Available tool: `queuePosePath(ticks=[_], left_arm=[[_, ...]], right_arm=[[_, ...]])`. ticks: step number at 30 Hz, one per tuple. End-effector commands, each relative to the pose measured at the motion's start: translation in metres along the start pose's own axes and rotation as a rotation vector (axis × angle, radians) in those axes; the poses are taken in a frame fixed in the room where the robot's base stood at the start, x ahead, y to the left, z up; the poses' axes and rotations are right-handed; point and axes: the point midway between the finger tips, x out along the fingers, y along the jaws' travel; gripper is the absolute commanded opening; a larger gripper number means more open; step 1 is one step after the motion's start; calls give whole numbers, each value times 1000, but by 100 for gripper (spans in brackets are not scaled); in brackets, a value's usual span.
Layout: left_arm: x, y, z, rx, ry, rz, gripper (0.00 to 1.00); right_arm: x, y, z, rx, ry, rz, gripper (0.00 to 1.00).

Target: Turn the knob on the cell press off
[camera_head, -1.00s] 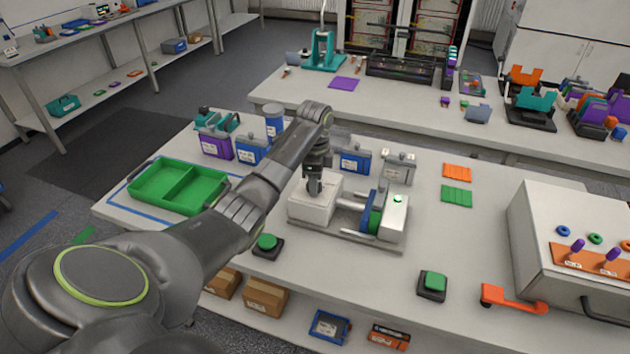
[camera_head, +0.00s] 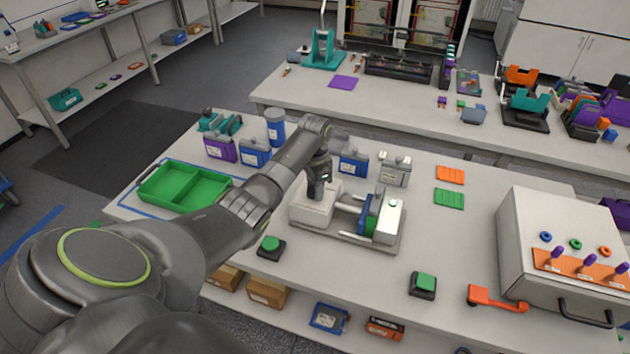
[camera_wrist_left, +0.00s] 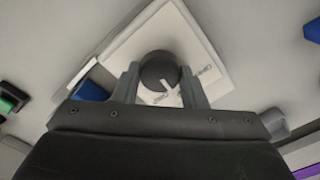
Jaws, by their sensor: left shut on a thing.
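The cell press (camera_head: 381,219) stands on the near bench, with a white block (camera_head: 309,208) at its left end, two rods and a blue plate. My left gripper (camera_head: 318,193) points down over the white block. In the left wrist view a round dark knob (camera_wrist_left: 159,70) with a white pointer mark sits on the white face, with printed labels beside it. The fingers of my left gripper (camera_wrist_left: 160,92) are shut on the knob, one on each side. In the head view the gripper hides the knob. My right gripper is not in view.
A green tray (camera_head: 183,170) lies to the left. Green buttons on dark bases stand in front of the press (camera_head: 271,244) and to its right (camera_head: 424,282). Battery cells (camera_head: 354,162) stand behind it. A white box with purple switches (camera_head: 560,240) is at the right.

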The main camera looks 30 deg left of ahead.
Motion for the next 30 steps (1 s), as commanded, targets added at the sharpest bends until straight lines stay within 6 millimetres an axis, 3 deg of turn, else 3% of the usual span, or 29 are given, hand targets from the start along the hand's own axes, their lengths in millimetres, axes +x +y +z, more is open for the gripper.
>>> queuePosePath(ticks=[6,23,24,28,30], left_arm=[[-2,-1,0,-81,1,-2,15],[-1,-1,-1,-110,2,-3,15],[-1,-1,-1,-110,2,-3,43],[-1,-1,0,-109,1,-3,60],[-1,-1,0,-109,1,-2,60]], right_arm=[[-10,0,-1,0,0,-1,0],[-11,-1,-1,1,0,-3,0],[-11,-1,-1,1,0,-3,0],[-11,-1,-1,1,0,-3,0],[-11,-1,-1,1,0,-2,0]])
